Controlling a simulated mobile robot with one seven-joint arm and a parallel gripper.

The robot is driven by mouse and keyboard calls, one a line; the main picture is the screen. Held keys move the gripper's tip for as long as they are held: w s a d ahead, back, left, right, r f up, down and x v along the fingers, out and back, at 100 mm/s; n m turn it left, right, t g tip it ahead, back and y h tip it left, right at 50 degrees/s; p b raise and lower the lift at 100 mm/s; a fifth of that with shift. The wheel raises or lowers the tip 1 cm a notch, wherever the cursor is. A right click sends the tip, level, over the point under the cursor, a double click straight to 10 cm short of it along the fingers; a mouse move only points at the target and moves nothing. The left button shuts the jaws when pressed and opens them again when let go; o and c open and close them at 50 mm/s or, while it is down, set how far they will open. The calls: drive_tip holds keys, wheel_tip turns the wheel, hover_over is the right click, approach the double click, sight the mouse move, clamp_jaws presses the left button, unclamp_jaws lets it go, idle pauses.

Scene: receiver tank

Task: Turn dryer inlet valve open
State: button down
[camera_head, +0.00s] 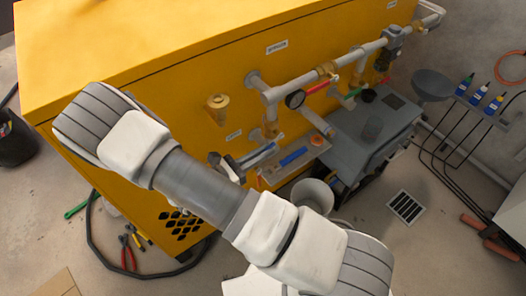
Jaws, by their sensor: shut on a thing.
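The yellow cabinet (180,62) has grey pipework (345,66) with brass valves along its front. A red lever (317,87) and a green lever (351,95) show on this pipework beside a black-rimmed gauge (295,99). A brass valve (270,131) sits on the vertical pipe at the left. My gripper (262,156) is just below this valve, partly hidden behind my own arm. It is shut on what looks like a valve handle, but the handle is too small and covered to make out its angle. The labels are too small to read.
A grey unit (368,132) stands right of my gripper, with a white bucket (313,196) below. A blue-handled tool (294,157) lies close by. Pliers (129,252) and a black hose (92,240) lie on the floor. A funnel (432,84) and bottles (480,94) are at the right.

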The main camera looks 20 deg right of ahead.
drive_tip(key=shift+d+f+t+h+b, duration=0.25)
drive_tip(key=shift+f+h+b, duration=0.5)
drive_tip(key=shift+b, duration=0.45)
drive_tip(key=shift+w+d+f+t+h+b, duration=0.15)
drive_tip(key=shift+t+h+b, duration=0.2)
drive_tip(key=shift+h+b, duration=0.25)
drive_tip(key=c, duration=1)
unclamp_jaws()
drive_tip(key=shift+o, duration=0.2)
drive_tip(key=p+v, duration=0.1)
drive_tip(key=v, duration=1.6)
drive_tip(key=shift+a, duration=0.25)
